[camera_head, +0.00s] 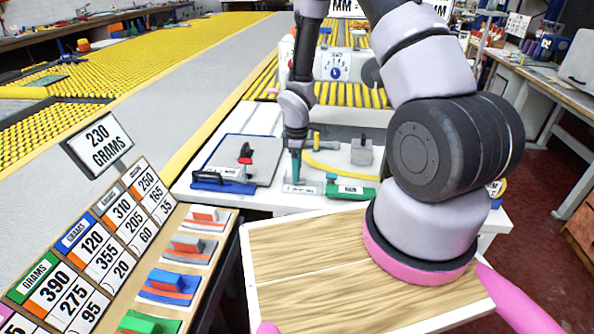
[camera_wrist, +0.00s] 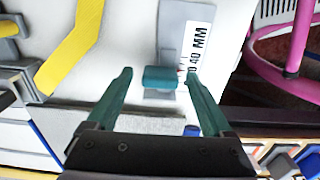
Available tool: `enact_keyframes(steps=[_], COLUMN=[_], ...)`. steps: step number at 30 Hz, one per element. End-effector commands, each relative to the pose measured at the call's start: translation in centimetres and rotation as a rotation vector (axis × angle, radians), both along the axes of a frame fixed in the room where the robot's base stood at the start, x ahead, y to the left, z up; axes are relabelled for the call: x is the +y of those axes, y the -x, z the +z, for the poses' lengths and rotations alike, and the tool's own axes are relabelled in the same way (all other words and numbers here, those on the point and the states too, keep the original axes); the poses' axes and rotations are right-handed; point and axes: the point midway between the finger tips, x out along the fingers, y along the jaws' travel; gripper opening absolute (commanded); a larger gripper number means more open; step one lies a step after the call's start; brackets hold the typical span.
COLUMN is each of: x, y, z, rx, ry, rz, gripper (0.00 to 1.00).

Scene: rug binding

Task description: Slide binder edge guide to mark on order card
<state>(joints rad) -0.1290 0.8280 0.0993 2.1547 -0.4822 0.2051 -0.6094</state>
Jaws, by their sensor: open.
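My gripper (camera_head: 296,167) is over the white machine bed in the head view. In the wrist view its two teal fingers (camera_wrist: 159,73) are open, one on each side of a small teal block (camera_wrist: 160,79), with gaps showing. The block, seemingly the edge guide, sits on a grey plate (camera_wrist: 172,25) beside a white scale label (camera_wrist: 197,45) reading "0 40 MM", with a small red mark near it. A white sign with "MM" (camera_head: 348,7) stands at the back of the head view, mostly hidden by my arm; I cannot read its value.
A yellow strip (camera_wrist: 72,45) curves over the bed. A red-handled tool (camera_head: 245,155), a blue-handled tool (camera_head: 222,182), a green block (camera_head: 350,188) and a grey block (camera_head: 361,151) lie nearby. A "230 GRAMS" sign (camera_head: 100,145) and number board stand left; a wooden-topped surface (camera_head: 290,245) is in front.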

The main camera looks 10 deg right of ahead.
Motion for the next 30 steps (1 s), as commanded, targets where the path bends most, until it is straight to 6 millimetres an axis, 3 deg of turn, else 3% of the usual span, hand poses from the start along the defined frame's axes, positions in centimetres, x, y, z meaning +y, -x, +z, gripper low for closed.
enact_keyframes(steps=[11, 18, 30], x=[0.0, 0.0, -0.9], y=[0.0, 0.0, 0.3], z=[-0.7, -0.7, -0.7], rx=[-0.001, -0.001, 0.000], ry=[-0.001, 0.000, -0.001], rz=[0.000, 0.000, -0.002], gripper=[0.85, 0.00, 0.00])
